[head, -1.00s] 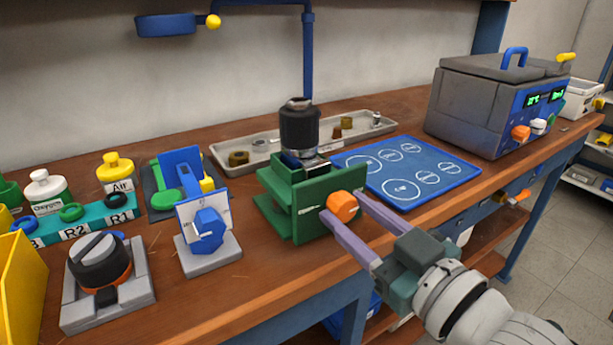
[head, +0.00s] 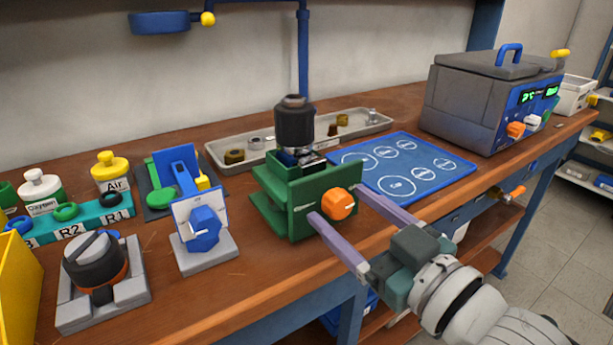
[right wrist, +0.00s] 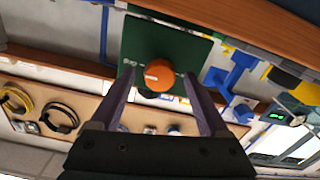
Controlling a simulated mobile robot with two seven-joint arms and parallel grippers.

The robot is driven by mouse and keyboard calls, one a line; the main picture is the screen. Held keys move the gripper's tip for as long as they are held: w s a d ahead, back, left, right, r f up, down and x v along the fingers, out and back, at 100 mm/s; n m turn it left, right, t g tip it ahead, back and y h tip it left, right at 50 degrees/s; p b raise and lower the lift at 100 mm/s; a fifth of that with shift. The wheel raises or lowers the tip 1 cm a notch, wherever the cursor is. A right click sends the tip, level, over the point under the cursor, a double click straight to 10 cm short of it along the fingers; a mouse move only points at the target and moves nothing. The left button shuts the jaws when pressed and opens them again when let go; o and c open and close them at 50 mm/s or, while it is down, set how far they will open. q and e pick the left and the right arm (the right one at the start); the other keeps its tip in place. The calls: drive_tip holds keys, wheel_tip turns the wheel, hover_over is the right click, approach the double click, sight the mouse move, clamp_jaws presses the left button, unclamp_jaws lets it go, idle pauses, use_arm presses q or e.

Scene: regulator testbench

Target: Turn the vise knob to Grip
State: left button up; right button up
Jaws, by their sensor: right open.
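The green vise (head: 290,195) stands near the front edge of the bench and holds a black cylindrical regulator (head: 294,125) upright. Its orange knob (head: 338,204) is on the front face. In the right wrist view the knob (right wrist: 159,75) has a pale mark and sits on the green plate (right wrist: 150,45), with a small white label to its left, too small to read. My right gripper (head: 335,203) is open, its two purple fingers on either side of the knob. In the right wrist view gaps show between fingers and knob. My left gripper is not in view.
A blue mat with circles (head: 425,185) lies to the right, and a grey tray (head: 222,152) lies behind. A grey machine (head: 470,100) stands at the far right.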

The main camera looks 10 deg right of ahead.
drive_tip(key=p+v, duration=0.1)
drive_tip(key=v, duration=0.9)
drive_tip(key=shift+w+r, duration=0.1)
drive_tip(key=s+d+r+m+g+h+p, duration=0.1)
drive_tip(key=s+r+m+g+h+p, duration=0.15)
drive_tip(key=s+r+g+p, duration=0.45)
drive_tip(key=s+d+r+m+g+h+p, duration=0.1)
drive_tip(key=s+r+m+g+h+p, duration=0.1)
drive_tip(key=s+r+g+h+p, duration=0.5)
wheel_tip(320, 180, up, 33)
drive_tip(key=s+y+p, duration=0.2)
drive_tip(key=y+p, duration=0.1)
drive_tip(key=p, duration=3.2)
drive_tip(key=shift+t, duration=0.3)
drive_tip(key=shift+s+r+n+y, duration=0.1)
drive_tip(key=shift+n+y, duration=0.15)
